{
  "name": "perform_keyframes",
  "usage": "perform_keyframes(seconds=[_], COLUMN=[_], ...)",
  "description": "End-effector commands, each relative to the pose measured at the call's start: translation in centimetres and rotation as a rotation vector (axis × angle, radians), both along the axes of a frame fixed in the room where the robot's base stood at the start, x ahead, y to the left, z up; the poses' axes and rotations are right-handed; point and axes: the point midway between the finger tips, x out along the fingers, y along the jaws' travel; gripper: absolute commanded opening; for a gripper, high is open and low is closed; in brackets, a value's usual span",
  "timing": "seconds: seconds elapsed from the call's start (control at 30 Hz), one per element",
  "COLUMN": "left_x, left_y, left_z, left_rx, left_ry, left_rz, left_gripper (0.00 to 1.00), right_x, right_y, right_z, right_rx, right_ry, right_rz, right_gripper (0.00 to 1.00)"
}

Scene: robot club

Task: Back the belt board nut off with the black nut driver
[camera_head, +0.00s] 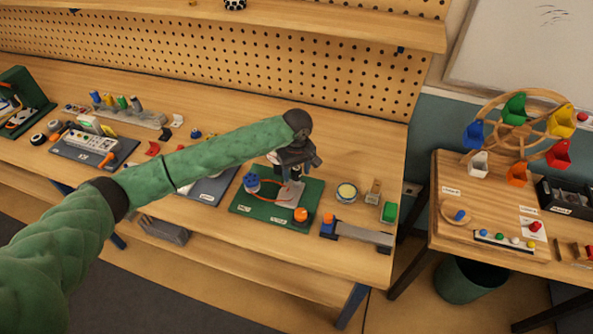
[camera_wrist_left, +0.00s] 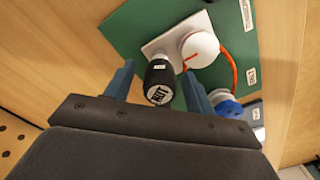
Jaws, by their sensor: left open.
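The green belt board (camera_head: 243,208) lies on the workbench, with a blue pulley (camera_head: 251,181) and an orange belt at its left. My left gripper (camera_head: 290,175) is over the board's back part and hides what is beneath it in the head view. In the left wrist view, the black nut driver (camera_wrist_left: 159,82), its cap marked NUT, is between the spread fingers of my left gripper (camera_wrist_left: 158,72), with gaps at its sides. It stands at a pale plate (camera_wrist_left: 158,44) on the board, beside a white round part (camera_wrist_left: 200,48) with a red mark. The nut is not visible. My right gripper is out of view.
An orange-topped part (camera_head: 300,216) stands at the board's front right. A round tin (camera_head: 347,192), a green block (camera_head: 388,212) and a grey bar (camera_head: 362,235) are to the right. Another board (camera_head: 209,187) lies left, under my arm. A pegboard (camera_head: 250,55) rises behind.

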Motion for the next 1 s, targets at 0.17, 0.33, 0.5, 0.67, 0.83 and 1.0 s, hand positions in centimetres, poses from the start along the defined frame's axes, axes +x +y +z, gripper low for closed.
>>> perform_keyframes(seconds=[0.17, 0.33, 0.5, 0.67, 0.83, 1.0], left_x=[0.0, 0.0, 0.0, 0.0, 0.0, 0.0], left_y=[0.0, 0.0, 0.0, 0.0, 0.0, 0.0], left_z=[0.0, 0.0, 0.1, 0.2, 0.2, 0.2], left_rx=[0.0, 0.0, 0.0, 0.0, 0.0, 0.0], left_ry=[0.0, 0.0, 0.0, 0.001, 0.001, 0.001], left_rz=[0.0, 0.0, 0.003, 0.034, 0.076, 0.118], left_gripper=[0.49, 0.15, 0.08, 0.08, 0.08, 0.08], right_x=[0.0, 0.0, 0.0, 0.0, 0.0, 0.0], right_y=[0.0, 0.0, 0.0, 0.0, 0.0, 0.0], right_z=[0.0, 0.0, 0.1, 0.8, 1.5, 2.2], right_rx=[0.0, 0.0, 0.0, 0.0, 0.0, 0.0], right_ry=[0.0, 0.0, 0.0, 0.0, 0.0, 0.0], right_rz=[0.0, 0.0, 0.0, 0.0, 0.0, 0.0], right_gripper=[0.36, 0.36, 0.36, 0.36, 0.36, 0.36])
